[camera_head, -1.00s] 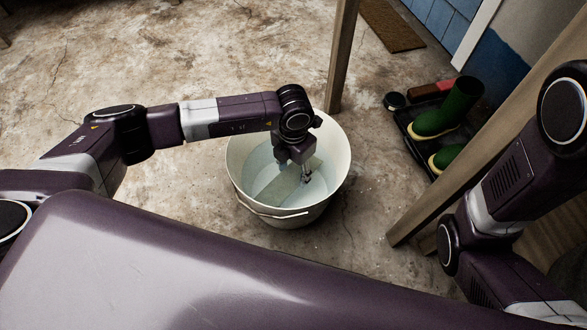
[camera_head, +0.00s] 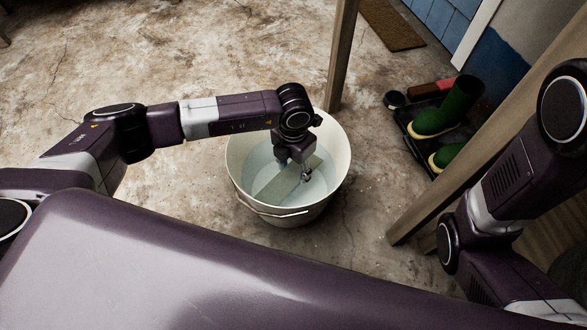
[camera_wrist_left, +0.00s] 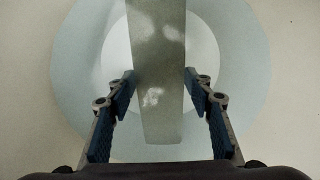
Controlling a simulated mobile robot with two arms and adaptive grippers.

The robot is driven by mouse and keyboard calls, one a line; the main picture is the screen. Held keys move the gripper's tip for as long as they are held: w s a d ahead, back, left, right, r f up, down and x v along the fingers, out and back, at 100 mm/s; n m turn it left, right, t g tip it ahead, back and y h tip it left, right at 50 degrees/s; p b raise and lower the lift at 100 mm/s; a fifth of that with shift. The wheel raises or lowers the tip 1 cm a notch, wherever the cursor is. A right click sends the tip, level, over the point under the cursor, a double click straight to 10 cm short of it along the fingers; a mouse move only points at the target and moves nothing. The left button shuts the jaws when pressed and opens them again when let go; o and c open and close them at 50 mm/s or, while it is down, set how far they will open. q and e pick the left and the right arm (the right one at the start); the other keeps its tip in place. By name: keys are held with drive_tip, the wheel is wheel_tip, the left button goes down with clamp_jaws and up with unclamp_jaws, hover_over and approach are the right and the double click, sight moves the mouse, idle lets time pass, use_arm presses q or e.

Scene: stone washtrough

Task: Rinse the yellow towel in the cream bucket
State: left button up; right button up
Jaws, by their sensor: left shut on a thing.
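The cream bucket (camera_head: 237,190) stands upright on the floor with clear water in it, its wire handle resting against the near side. My left gripper (camera_head: 305,174) points down inside the bucket. The towel (camera_head: 277,187) shows as a flat grey-green strip slanting through the water; its yellow colour is not evident. In the left wrist view the towel (camera_wrist_left: 158,70) runs between the two blue-padded fingers of the left gripper (camera_wrist_left: 158,92), which is shut on it. My right arm shows at the right edge; its gripper is out of view.
A wooden post (camera_head: 341,60) rises just behind the bucket, and a slanted beam (camera_head: 450,190) stands to its right. Green boots (camera_head: 455,108) sit on a dark tray beyond that beam. A brown mat (camera_head: 392,25) lies at the back. The stained floor left of the bucket is clear.

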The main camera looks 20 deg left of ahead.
use_arm(q)
drive_tip(key=shift+r, duration=0.1)
drive_tip(key=shift+r+p, duration=1.05)
drive_tip(key=shift+f, duration=0.15)
drive_tip(key=shift+f+b, duration=0.7)
drive_tip(key=shift+f, duration=0.3)
idle(0.6)
